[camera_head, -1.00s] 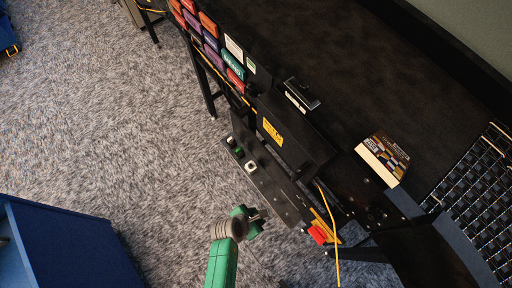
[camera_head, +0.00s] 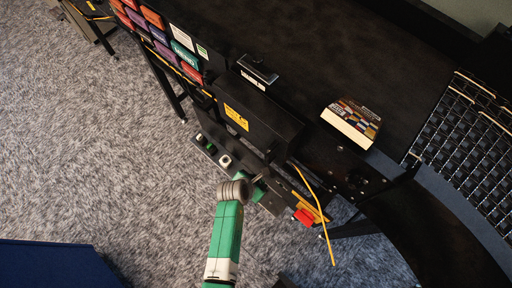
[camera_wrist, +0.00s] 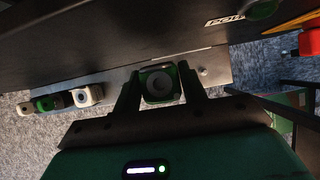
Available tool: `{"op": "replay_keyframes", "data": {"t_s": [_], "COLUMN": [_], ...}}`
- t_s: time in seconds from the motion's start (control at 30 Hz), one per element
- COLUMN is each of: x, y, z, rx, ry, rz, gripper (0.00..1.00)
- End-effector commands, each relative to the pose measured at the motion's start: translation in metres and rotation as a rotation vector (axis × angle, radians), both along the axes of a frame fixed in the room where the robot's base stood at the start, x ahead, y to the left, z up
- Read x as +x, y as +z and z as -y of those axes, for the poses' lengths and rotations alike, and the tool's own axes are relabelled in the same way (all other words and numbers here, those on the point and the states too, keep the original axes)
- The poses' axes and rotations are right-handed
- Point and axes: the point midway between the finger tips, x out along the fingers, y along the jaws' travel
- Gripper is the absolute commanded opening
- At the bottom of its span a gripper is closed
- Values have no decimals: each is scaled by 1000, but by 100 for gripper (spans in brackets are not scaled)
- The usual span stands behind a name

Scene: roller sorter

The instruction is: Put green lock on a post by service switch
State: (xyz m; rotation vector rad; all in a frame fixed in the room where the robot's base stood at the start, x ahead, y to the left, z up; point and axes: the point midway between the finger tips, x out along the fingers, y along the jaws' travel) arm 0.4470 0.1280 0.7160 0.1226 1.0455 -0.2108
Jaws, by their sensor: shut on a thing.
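My gripper (camera_wrist: 160,88) is shut on a green lock (camera_wrist: 158,82), a green block with a pale round face, seen between the fingers in the wrist view. In the head view my gripper (camera_head: 257,186) is at the dark lower rail (camera_head: 265,200). A bare metal post (camera_wrist: 203,71) shows on the rail just right of the held lock. I cannot tell whether the lock touches the rail. A red switch (camera_head: 303,217) on a yellow plate is to the right; its red part (camera_wrist: 310,41) also shows in the wrist view.
A white lock (camera_head: 225,160) and other green and white locks (camera_head: 205,143) sit further left on the rail. A black box with a yellow label (camera_head: 237,117) overhangs it. A yellow cable (camera_head: 323,220) hangs near the switch. Carpet is open to the left.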

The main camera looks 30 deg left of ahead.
Motion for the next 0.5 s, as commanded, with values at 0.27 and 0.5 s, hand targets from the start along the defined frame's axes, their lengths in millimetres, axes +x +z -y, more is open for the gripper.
{"op": "replay_keyframes", "data": {"t_s": [0.27, 0.5], "x": [0, -1], "y": [-6, -25], "z": [0, 0], "rx": [0, -1], "ry": [0, 0], "rz": [0, 0], "gripper": [16, 16]}}
